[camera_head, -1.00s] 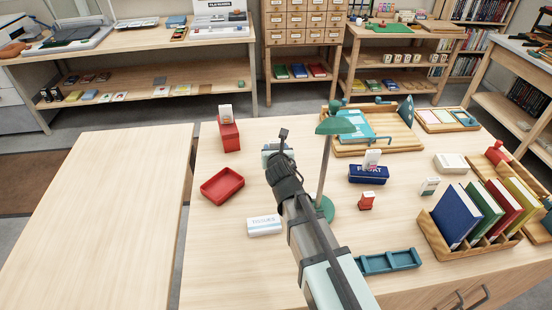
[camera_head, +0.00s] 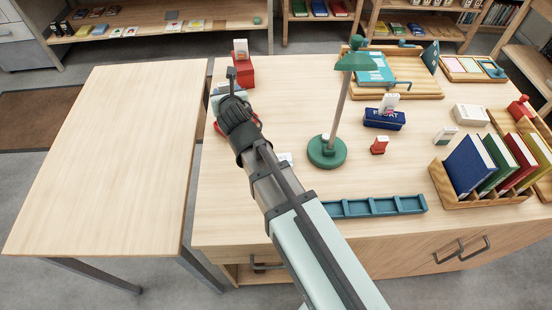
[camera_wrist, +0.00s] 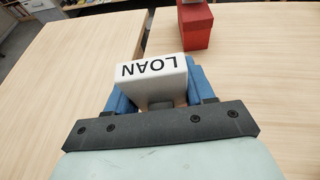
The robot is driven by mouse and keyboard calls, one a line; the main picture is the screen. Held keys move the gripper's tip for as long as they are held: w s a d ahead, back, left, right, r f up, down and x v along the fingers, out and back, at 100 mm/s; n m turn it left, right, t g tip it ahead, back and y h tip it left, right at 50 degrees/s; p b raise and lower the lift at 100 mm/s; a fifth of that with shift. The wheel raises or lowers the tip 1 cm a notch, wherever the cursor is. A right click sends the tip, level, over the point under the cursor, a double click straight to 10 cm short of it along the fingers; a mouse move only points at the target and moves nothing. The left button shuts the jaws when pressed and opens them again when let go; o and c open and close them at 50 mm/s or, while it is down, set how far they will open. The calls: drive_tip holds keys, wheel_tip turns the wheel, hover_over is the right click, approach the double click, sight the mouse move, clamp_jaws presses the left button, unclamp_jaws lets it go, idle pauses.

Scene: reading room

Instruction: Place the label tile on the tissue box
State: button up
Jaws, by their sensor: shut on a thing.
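My gripper (camera_wrist: 155,92) is shut on a white label tile (camera_wrist: 152,68) with LOAN on it, upside down in the wrist view. Blue jaws flank the tile. In the head view my gripper (camera_head: 226,88) is above the table's left part, just in front of the red box, and the tile cannot be made out clearly there.
The red box (camera_head: 241,74) bears a white tile (camera_head: 240,47). A red tray (camera_head: 219,127) is mostly behind my arm. A green lamp (camera_head: 327,152) stands right of the arm. A blue divided tray (camera_head: 375,207) lies at the front. The left table (camera_head: 110,150) is bare.

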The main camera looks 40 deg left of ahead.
drive_tip(key=s, duration=0.6)
drive_tip(key=m+t+h, duration=0.6)
drive_tip(key=m+h, duration=0.5)
hover_over(282, 156)
drive_tip(key=s+a, duration=0.2)
drive_tip(key=shift+s+a+f, duration=0.1)
drive_tip(key=shift+f, duration=2.2)
drive_tip(key=shift+s+a+f, duration=0.1)
drive_tip(key=shift+f, duration=2.2)
drive_tip(key=shift+f, duration=0.1)
drive_tip(key=o, duration=1)
drive_tip(key=shift+o, duration=0.2)
